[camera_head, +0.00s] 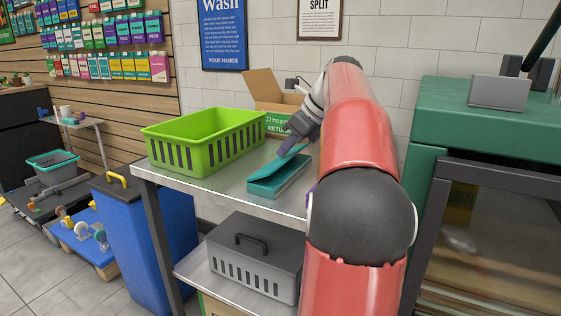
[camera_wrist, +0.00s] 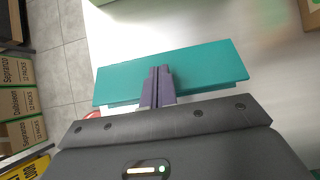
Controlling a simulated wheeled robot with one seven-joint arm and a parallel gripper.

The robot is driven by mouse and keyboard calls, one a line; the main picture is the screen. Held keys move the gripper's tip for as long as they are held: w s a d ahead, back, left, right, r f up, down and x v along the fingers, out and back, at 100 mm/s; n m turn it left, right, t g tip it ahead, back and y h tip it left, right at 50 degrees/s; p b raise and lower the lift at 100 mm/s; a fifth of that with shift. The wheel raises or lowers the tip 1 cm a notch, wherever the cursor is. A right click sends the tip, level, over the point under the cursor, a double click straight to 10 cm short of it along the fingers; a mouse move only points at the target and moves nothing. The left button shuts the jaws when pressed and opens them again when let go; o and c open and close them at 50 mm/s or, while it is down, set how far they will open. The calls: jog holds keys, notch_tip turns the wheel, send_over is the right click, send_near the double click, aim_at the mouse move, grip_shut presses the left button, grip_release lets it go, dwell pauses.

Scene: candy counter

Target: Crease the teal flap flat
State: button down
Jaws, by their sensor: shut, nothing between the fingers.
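In the wrist view the closed fingers (camera_wrist: 160,72) overlap the middle of the panel. I cannot tell whether they touch it.
A green slotted basket (camera_head: 205,140) stands left of the box on the table (camera_head: 222,183). An open cardboard carton (camera_head: 275,95) stands behind. A grey lidded crate (camera_head: 255,258) sits on the shelf below. A green cabinet (camera_head: 480,125) is at the right.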

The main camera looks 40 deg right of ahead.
jog(key=shift+s+d+f, duration=0.15)
jog(key=shift+s+f, duration=0.15)
jog(key=shift+s+d+f, duration=0.1)
jog(key=shift+s+f, duration=0.15)
jog(key=shift+f, duration=0.25)
dwell(0.4)
jog(key=shift+s+f, duration=0.1)
jog(key=shift+f, duration=0.1)
jog(key=r+p, duration=0.2)
jog(key=p, duration=0.1)
jog(key=shift+s+d+r, duration=0.2)
jog(key=shift+s+r, duration=0.05)
jog(key=shift+s, duration=0.15)
jog(key=shift+p+v, duration=0.4)
jog(key=shift+v, duration=1.6)
jog(key=shift+w+a+r, duration=0.1)
jog(key=shift+w+r, duration=0.1)
